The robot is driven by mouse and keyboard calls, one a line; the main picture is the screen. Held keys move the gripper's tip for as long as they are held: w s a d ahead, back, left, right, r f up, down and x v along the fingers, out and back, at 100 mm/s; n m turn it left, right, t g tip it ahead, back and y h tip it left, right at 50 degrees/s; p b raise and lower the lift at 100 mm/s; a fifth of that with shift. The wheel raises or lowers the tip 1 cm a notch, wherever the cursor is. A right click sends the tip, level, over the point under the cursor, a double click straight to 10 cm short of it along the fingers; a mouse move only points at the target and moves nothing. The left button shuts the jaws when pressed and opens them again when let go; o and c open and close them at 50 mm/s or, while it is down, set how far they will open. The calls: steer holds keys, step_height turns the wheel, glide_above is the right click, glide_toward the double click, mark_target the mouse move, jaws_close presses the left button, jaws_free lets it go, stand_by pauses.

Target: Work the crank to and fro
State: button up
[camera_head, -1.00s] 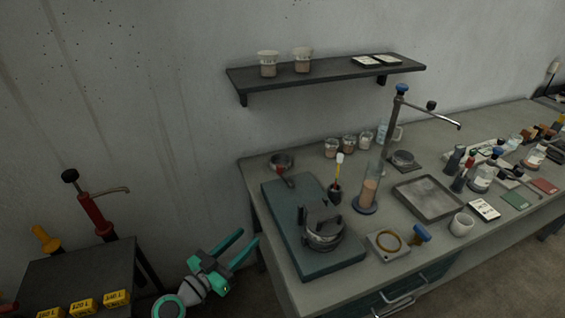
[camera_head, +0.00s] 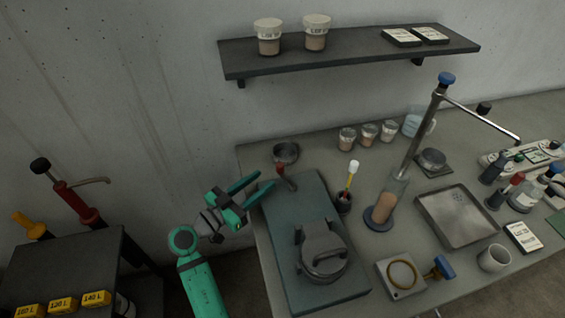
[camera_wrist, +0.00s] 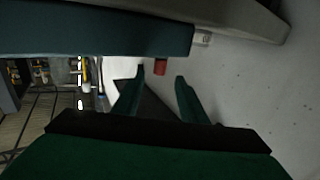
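The crank has a red grip (camera_head: 281,169) on a dark arm at the back left end of a blue-grey base plate (camera_head: 308,205). A dark round lidded housing (camera_head: 322,252) sits on the front of the plate. My gripper (camera_head: 265,179) is open, with its two green fingers pointing at the crank from the left. In the wrist view the red grip (camera_wrist: 160,67) shows between and just beyond the fingertips. The plate's side (camera_wrist: 90,30) runs along the top of that view. I cannot tell whether a finger touches the grip.
A dark cup with a yellow tool (camera_head: 344,200) and a glass cylinder (camera_head: 386,205) stand to the right. A wall shelf (camera_head: 350,52) hangs above. A dark stand (camera_head: 70,265) is at the lower left.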

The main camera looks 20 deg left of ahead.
mark_target(281, 167)
steer(key=x, duration=0.9)
steer(key=shift+s, duration=0.1)
jaws_close()
